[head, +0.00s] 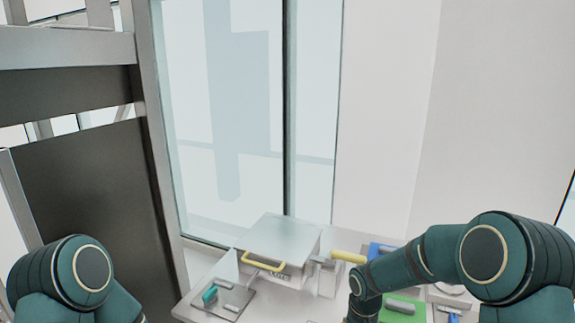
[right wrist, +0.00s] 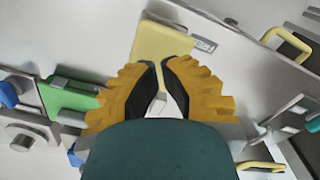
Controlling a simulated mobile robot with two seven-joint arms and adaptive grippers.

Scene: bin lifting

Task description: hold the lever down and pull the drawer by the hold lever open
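A box-shaped drawer unit (head: 281,241) with a grey top stands on the white table in the head view. Its yellow handle (head: 264,266) is on the front. Just right of it, a lever with a yellow grip (head: 348,257) sticks out sideways from a grey bracket. My right arm is bent over the right of the table; its gripper is hidden in the head view. My left gripper is out of view.
A dark plate with a teal part (head: 210,294) lies left of the drawer unit. A green plate (head: 400,308) and a blue plate (head: 381,250) lie to the right. A yellow plate (right wrist: 160,41) shows beyond my right fingertips. A dark cabinet (head: 95,200) stands left.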

